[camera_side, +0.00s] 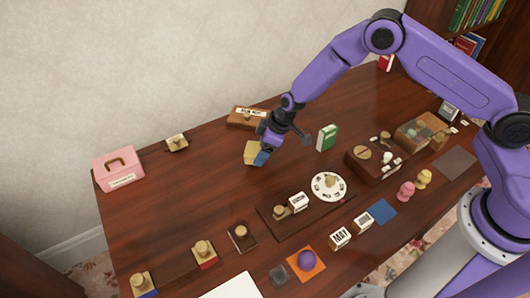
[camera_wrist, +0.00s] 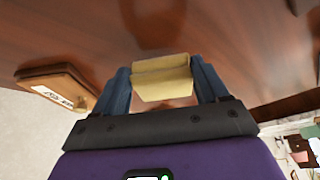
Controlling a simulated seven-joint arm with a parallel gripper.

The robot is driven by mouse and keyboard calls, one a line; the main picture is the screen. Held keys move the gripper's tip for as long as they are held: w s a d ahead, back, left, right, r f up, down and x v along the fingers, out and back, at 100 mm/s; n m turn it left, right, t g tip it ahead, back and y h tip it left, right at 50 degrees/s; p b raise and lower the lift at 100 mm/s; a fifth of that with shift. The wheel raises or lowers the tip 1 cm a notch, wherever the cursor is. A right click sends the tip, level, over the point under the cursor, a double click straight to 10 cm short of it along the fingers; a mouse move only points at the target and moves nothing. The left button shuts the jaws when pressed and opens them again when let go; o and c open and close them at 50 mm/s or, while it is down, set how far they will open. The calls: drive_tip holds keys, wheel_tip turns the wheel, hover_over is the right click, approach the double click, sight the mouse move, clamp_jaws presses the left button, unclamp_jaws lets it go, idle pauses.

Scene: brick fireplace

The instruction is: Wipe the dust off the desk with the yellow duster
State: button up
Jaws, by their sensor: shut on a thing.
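My gripper (camera_side: 262,157) is over the back middle of the desk (camera_side: 190,215), near the wall. It is shut on the yellow duster (camera_side: 251,150), a pale yellow block. In the wrist view the duster (camera_wrist: 162,78) sits between the two blue fingers of my gripper (camera_wrist: 163,84). The duster is at or just above the dark reddish wood; I cannot tell whether it touches. I cannot make out any dust on the desk in either view.
A wooden sign block (camera_side: 247,117) stands just behind my gripper. A pink case (camera_side: 118,169) is at the left edge. Stamps and a round white dial (camera_side: 328,187) fill the front. The left middle is clear.

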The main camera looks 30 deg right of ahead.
wheel_tip(320, 180, up, 5)
drive_tip(key=shift+r, duration=0.2)
idle(0.3)
idle(0.4)
